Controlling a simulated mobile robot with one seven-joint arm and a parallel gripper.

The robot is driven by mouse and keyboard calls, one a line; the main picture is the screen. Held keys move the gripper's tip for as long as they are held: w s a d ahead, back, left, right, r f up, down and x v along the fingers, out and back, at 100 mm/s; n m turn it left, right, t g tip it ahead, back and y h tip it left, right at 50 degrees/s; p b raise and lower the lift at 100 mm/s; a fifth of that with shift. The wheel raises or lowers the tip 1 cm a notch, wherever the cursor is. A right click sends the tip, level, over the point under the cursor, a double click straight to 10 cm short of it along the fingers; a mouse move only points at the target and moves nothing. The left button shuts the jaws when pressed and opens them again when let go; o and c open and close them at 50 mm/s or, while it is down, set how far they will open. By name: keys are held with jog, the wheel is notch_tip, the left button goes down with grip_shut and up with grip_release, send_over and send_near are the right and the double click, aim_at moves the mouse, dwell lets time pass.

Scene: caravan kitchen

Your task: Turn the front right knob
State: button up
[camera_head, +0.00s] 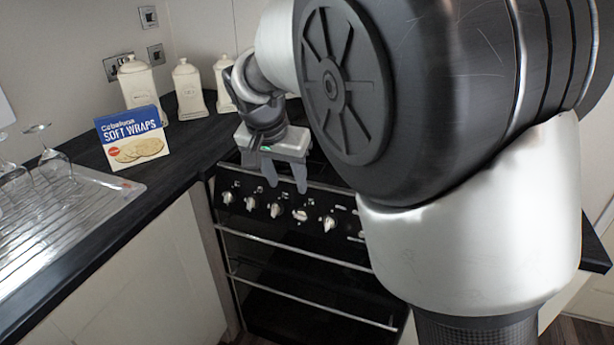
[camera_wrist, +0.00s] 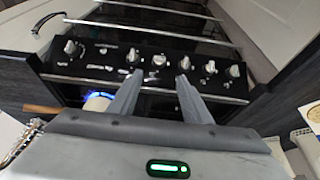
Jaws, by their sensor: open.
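The cooker's black front panel (camera_head: 313,203) carries a row of several silver knobs. My gripper (camera_head: 287,184) points down, just above and in front of the panel. It is open and empty. In the wrist view, my gripper (camera_wrist: 160,76) has its fingertips apart, with a middle knob (camera_wrist: 159,60) showing between and beyond them; the head view shows that knob (camera_head: 300,215) below the fingers. Contact cannot be told. Another knob (camera_head: 329,223) sits to its right. My arm hides the panel's right end. Which knob is the front right one is not marked legibly.
Metal rails (camera_head: 295,250) cross the oven front below the knobs. A Soft Wraps box (camera_head: 134,138) and cream canisters (camera_head: 188,90) stand on the dark worktop left of the cooker. Glasses (camera_head: 54,165) stand on the drainer. A blue glow (camera_wrist: 99,94) shows on the hob.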

aim_at(299, 217)
jog(key=b+x, duration=0.3)
jog(key=x, duration=1.3)
jog(key=shift+s+f, duration=0.1)
jog(key=shift+s, duration=0.05)
jog(key=c, duration=1)
jog(key=shift+c, duration=0.2)
